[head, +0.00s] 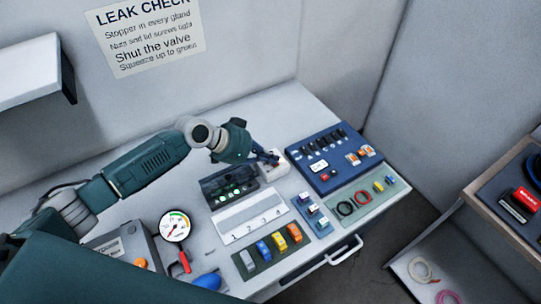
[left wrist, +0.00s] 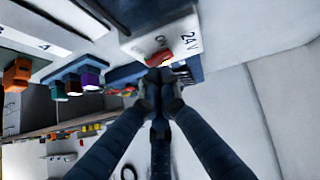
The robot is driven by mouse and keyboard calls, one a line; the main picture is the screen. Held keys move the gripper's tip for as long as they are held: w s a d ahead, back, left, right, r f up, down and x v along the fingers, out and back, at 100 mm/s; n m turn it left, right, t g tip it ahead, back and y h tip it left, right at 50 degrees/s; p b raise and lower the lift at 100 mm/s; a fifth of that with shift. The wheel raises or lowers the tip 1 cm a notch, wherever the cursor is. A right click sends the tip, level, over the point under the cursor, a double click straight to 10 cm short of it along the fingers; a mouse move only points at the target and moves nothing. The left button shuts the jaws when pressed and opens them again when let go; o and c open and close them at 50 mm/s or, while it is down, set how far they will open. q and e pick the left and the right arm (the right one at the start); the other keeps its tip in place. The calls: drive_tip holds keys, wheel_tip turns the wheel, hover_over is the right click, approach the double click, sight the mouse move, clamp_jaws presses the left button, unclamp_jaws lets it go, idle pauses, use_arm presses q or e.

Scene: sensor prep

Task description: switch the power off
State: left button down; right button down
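The power box is a small white box (head: 274,166) at the back middle of the table in the head view. In the left wrist view the white box (left wrist: 135,42) shows an ON mark, a 24V label and a red rocker switch (left wrist: 159,57). My left gripper (head: 273,159) is right at the box, over its top. In the left wrist view its fingertips (left wrist: 159,78) are together with nothing seen between them, just by the red switch. I cannot tell whether they touch it. My right gripper is not in view.
A blue tray (head: 309,182) of parts stands right of the box. A dark rack (head: 206,190) and a white numbered strip (head: 229,232) lie left and in front. A pressure gauge (head: 174,226) and a blue bulb (head: 207,281) are at the front left.

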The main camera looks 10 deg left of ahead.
use_arm(q)
drive_tip(key=shift+s+d+f+y+p, duration=0.1)
drive_tip(key=shift+s+d+y+p, duration=0.1)
drive_tip(key=shift+y+p, duration=0.1)
drive_tip(key=shift+f, duration=0.15)
drive_tip(key=shift+w+a, duration=0.1)
